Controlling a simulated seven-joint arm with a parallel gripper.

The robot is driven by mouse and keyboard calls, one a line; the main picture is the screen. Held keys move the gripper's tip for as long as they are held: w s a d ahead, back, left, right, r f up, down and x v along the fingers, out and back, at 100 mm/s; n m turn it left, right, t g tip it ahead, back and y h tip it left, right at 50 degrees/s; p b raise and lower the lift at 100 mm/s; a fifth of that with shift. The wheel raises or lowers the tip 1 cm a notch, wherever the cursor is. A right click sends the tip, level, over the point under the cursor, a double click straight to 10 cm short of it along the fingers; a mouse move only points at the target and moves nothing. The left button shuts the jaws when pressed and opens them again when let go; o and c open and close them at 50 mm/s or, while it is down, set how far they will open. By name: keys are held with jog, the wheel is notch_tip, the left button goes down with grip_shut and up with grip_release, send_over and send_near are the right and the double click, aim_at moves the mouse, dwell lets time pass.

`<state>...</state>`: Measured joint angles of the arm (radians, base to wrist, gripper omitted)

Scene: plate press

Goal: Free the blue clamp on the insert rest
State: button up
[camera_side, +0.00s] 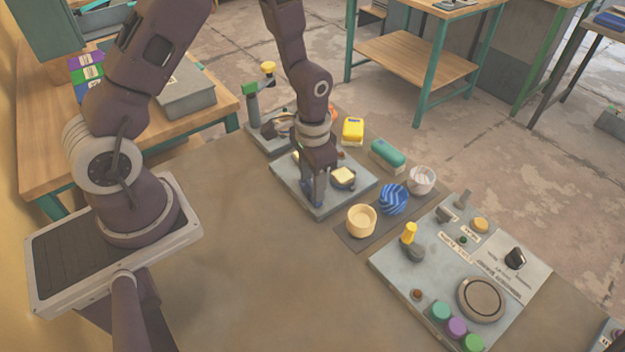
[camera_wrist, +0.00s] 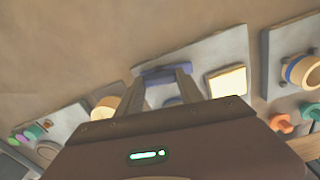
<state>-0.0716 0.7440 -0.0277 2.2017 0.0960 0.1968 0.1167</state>
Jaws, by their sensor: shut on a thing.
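The insert rest is a grey plate (camera_side: 285,185) in the middle of the side view; it also shows in the wrist view (camera_wrist: 215,48). The blue clamp (camera_wrist: 167,72) sits near its edge, its bar across my fingertips in the wrist view. My gripper (camera_side: 316,198) points down over the plate, and its fingers (camera_wrist: 167,82) are shut on the blue clamp. Another small blue part shows between the fingers. My fingers hide much of the clamp in the side view.
A dark mat right of the plate holds a cream cup (camera_side: 361,221), a blue striped cup (camera_side: 393,199) and a white cup (camera_side: 422,180). A control panel (camera_side: 400,270) lies further right. Another grey plate with a green-topped post (camera_side: 252,105) stands behind. The front table is clear.

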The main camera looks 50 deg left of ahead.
jog(key=shift+n, duration=0.8)
jog(key=o, duration=1.4)
notch_tip(320, 180, up, 7)
jog(key=shift+r, duration=0.1)
